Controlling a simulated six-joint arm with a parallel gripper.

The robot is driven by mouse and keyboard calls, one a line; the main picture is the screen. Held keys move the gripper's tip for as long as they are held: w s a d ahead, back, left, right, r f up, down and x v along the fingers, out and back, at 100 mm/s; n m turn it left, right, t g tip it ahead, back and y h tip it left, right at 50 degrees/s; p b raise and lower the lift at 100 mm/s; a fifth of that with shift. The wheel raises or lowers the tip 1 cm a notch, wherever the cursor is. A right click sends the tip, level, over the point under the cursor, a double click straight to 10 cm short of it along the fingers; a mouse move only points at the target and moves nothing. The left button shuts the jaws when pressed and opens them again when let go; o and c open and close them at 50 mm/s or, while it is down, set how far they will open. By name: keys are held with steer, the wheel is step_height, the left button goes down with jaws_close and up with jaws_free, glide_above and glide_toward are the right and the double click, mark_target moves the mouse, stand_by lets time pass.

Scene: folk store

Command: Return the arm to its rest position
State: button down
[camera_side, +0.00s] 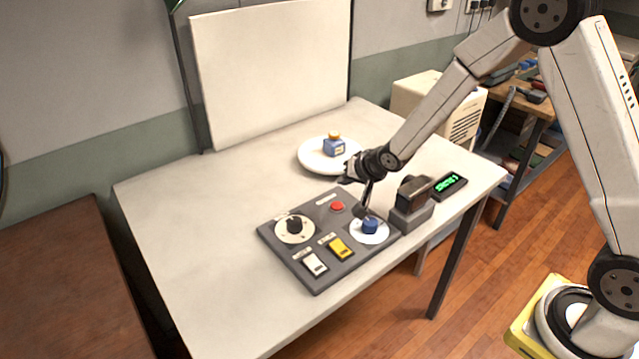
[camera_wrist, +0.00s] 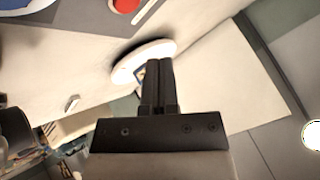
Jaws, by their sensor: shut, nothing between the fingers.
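My gripper (camera_side: 347,179) hangs above the table, between the white plate and the grey control panel (camera_side: 285,260). In the wrist view its two dark fingers (camera_wrist: 158,62) are together with nothing between them. The white plate (camera_side: 312,160) carries a small blue block-like item (camera_side: 334,149) with an orange-tan top. In the wrist view the fingers overlap the plate (camera_wrist: 128,70) and partly hide the item on it. A dark stem below my wrist ends close to the panel's blue knob (camera_side: 370,226); whether they touch is unclear.
The panel also has a black dial (camera_side: 294,225), a red button (camera_side: 338,207), a white switch (camera_side: 314,264) and a yellow switch (camera_side: 341,248). A dark block in a grey holder (camera_side: 406,219) and a green-lit display (camera_side: 451,185) stand at right. A white board (camera_side: 270,70) stands behind.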

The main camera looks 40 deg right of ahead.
steer(key=s+r+n+g, duration=0.2)
steer(key=s+n+g, duration=0.1)
steer(key=s, duration=0.8)
steer(key=s+r+n+g, duration=0.2)
steer(key=s+n+g, duration=0.1)
steer(key=s, duration=0.8)
steer(key=shift+s+r+n+h, duration=0.3)
steer(key=shift+s+n, duration=0.1)
steer(key=shift+n, duration=0.2)
